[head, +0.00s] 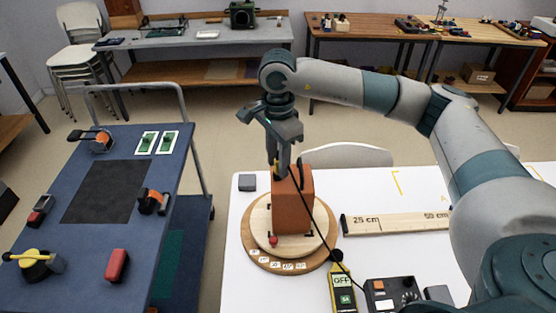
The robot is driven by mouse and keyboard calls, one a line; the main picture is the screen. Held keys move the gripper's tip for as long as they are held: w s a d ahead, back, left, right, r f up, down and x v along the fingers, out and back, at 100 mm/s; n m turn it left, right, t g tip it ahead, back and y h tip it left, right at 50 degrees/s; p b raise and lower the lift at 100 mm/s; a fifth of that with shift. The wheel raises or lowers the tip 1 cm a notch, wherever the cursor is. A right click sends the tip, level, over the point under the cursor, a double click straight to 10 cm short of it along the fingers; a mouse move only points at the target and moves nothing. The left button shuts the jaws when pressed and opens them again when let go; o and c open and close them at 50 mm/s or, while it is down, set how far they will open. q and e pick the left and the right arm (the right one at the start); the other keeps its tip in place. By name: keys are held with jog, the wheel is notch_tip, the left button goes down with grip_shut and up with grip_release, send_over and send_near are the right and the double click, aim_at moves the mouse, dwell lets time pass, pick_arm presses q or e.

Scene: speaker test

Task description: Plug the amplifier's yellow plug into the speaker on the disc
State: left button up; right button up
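The speaker (292,207), a brown-orange box, stands on a round wooden disc (260,228) on the white table. My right gripper (281,168) points down at the far top edge of the speaker. Its fingers are close together around a small yellow piece, the yellow plug (276,167), mostly hidden by the fingers and speaker. A black cable runs from there across the speaker to the amplifier (391,294), a dark box at the table's front. I cannot tell whether the plug is in a socket. My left gripper is out of view.
A wooden ruler (395,222) lies to the right, and a small grey block (247,182) lies behind left. A blue cart (125,255) with clamps and a red block (117,265) stands left.

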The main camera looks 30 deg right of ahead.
jog(key=shift+r, duration=0.1)
dwell(0.3)
